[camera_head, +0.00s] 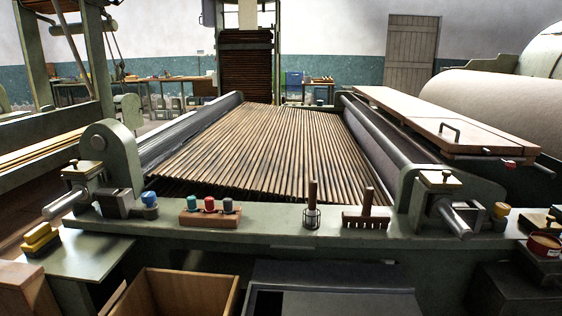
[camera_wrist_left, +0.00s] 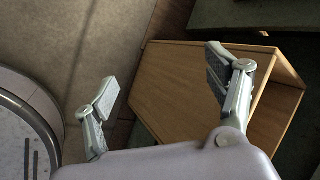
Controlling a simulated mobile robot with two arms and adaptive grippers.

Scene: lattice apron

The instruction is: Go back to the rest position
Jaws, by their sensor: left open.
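My left gripper (camera_wrist_left: 160,85) shows in the left wrist view with its two fingers wide apart and nothing between them. Below it in that view are the side of an open wooden box (camera_wrist_left: 180,92) and the floor. Neither gripper shows in the head view. My right gripper is in neither view. The wooden box also shows at the bottom of the head view (camera_head: 222,296), in front of the green machine bench.
A dark bin (camera_head: 335,303) stands right of the box.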

